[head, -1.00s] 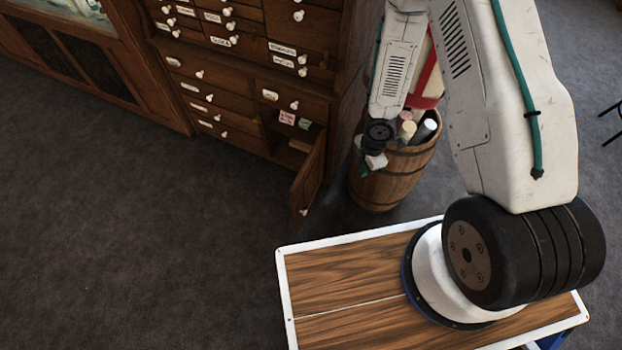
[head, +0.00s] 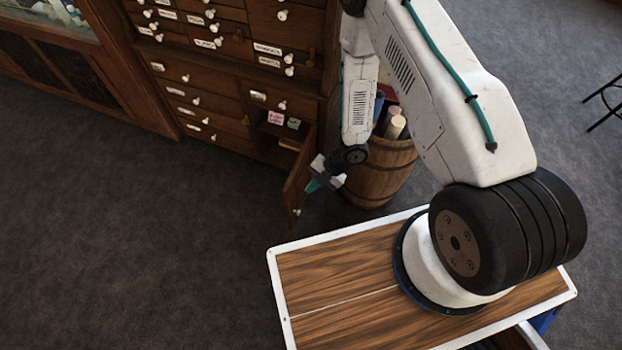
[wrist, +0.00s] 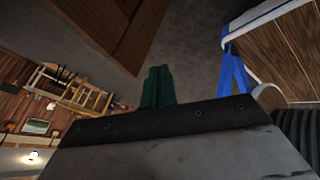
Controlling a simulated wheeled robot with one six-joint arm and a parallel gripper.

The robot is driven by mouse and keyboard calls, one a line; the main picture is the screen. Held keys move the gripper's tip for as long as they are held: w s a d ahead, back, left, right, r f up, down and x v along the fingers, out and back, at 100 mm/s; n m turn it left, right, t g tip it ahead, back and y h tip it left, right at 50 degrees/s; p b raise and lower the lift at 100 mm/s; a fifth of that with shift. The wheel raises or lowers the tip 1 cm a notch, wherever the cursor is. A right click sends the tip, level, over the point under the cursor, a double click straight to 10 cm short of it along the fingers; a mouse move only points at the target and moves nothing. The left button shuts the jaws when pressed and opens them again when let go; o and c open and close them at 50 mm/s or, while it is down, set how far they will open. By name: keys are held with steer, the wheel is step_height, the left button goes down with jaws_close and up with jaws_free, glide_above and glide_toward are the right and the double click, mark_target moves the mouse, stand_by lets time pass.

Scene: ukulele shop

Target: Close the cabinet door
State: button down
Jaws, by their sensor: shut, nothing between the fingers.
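The cabinet door (head: 297,186) is a small dark wooden door low on the drawer cabinet (head: 222,98). It stands open, swung out toward me, with a white knob near its lower edge. Small pink and pale tags show in the opening beside it. My gripper (head: 313,186) is at the right, outer side of the door, close to its face; I cannot tell if it touches. Its green fingers are shut and empty, and they also show in the wrist view (wrist: 158,86). A dark wooden panel (wrist: 110,30), probably the door, shows above them there.
A wooden barrel (head: 378,172) with rolled items stands right behind my gripper. My wood-topped base is in front. Open carpet (head: 120,230) lies to the left. A dark metal stand (head: 606,100) is at the far right.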

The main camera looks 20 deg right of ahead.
mark_target(289, 195)
steer(key=shift+w+a+f, duration=0.25)
steer(key=shift+w+a, duration=0.1)
steer(key=shift+a, duration=0.4)
steer(key=shift+w+a+f, duration=0.3)
steer(key=shift+w+a, duration=0.1)
steer(key=shift+a, duration=0.4)
steer(key=shift+w+a+f, duration=0.25)
steer(key=shift+w+a, duration=0.1)
steer(key=shift+a, duration=0.4)
